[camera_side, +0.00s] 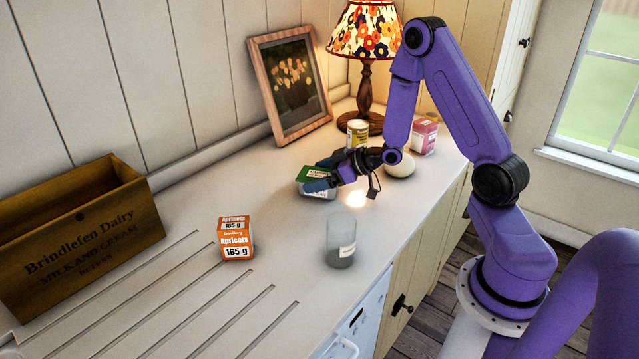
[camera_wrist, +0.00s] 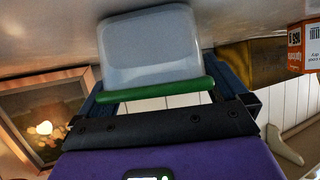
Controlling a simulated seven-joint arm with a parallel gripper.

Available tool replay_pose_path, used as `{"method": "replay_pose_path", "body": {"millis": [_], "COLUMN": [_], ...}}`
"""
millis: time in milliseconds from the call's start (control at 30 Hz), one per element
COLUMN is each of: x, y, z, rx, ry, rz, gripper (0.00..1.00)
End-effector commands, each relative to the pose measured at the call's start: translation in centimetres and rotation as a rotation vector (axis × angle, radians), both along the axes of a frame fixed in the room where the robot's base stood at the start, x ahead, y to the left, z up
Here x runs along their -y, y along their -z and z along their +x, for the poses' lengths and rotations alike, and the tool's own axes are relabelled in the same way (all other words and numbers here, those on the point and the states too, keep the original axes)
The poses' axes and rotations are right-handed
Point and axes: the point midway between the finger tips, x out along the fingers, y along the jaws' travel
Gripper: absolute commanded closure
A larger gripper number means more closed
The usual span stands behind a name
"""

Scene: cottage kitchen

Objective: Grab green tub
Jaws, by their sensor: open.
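The green tub has a pale translucent body and a green lid (camera_side: 314,173). It stands on the counter in the middle of the side view, partly hidden by my gripper (camera_side: 321,173). In the wrist view the tub's body (camera_wrist: 150,48) and its green lid edge (camera_wrist: 158,92) fill the space ahead of my palm. My gripper (camera_wrist: 156,78) is open, with one finger on each side of the tub. The lid edge spans nearly the whole gap. Whether the fingers touch the tub I cannot tell.
A glass jar (camera_side: 341,240) stands in front, an orange apricots box (camera_side: 236,239) to the left. Behind are a yellow tin (camera_side: 357,134), a pale round object (camera_side: 400,165), a pink box (camera_side: 423,136), a lamp (camera_side: 366,88) and a picture frame (camera_side: 268,88). A wooden crate (camera_side: 85,240) stands far left.

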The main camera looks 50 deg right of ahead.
Motion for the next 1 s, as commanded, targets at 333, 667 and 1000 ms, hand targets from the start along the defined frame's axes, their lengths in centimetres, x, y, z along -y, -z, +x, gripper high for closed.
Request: {"method": "replay_pose_path", "body": {"millis": [333, 667, 1000], "x": [0.0, 0.0, 0.0], "y": [0.1, 0.0, -1.8], "z": [0.1, 0.1, 0.2], "rx": [0.0, 0.002, 0.006], "ry": [0.0, 0.001, 0.001], "rz": [0.001, 0.0, -0.001], "gripper": [0.33, 0.56, 0.56]}}
